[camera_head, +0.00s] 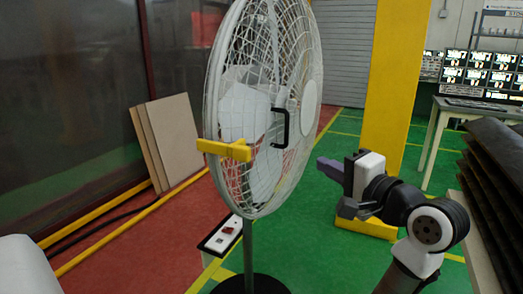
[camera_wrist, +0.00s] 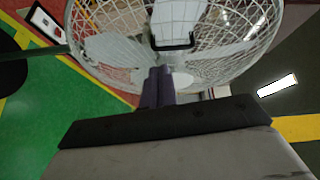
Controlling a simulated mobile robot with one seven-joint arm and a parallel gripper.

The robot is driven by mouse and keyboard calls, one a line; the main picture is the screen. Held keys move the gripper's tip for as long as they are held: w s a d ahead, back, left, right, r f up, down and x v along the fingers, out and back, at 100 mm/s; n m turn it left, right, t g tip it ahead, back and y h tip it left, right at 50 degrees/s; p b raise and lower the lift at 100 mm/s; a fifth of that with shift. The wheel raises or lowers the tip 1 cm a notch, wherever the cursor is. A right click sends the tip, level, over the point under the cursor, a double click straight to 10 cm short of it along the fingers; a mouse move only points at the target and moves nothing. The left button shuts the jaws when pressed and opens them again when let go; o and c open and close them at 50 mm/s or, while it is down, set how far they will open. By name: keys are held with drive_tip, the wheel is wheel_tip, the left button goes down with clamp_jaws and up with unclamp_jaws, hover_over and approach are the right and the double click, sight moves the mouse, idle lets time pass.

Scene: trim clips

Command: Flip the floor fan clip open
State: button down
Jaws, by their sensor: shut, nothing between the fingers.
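A white floor fan (camera_head: 262,100) stands upright on a grey pole, its round wire cage facing right. It also shows across the top of the wrist view (camera_wrist: 215,65). A yellow clip (camera_head: 225,150) sits on the lower left rim of the cage in the head view; I cannot make it out in the wrist view. A black handle (camera_head: 281,128) is on the cage. My gripper (camera_head: 325,165) is shut and empty, to the right of the fan and apart from the clip. Its purple-grey fingers (camera_wrist: 158,80) are pressed together and point toward the cage.
A small white-topped stand (camera_head: 226,236) is behind the fan pole. Brown boards (camera_head: 165,140) lean on the dark wall at left. A yellow pillar (camera_head: 395,80) rises behind my arm. Dark stacked sheets (camera_head: 490,180) are at right. Green floor is open between fan and arm.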

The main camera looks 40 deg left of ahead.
sight(227, 146)
drive_tip(key=s+r+g, duration=0.1)
drive_tip(key=s+a+g, duration=0.1)
drive_tip(key=s, duration=0.1)
drive_tip(key=s+r+g+y, duration=0.1)
drive_tip(key=s, duration=0.1)
drive_tip(key=shift+a+r+n+g, duration=0.15)
drive_tip(key=shift+r+n+g, duration=0.15)
drive_tip(key=shift+n+g, duration=0.1)
drive_tip(key=shift+w+a, duration=0.1)
drive_tip(key=a+p, duration=0.2)
drive_tip(key=a, duration=0.8)
drive_tip(key=s, duration=0.1)
drive_tip(key=s+d+p, duration=0.1)
drive_tip(key=s, duration=0.1)
drive_tip(key=shift+s, duration=0.1)
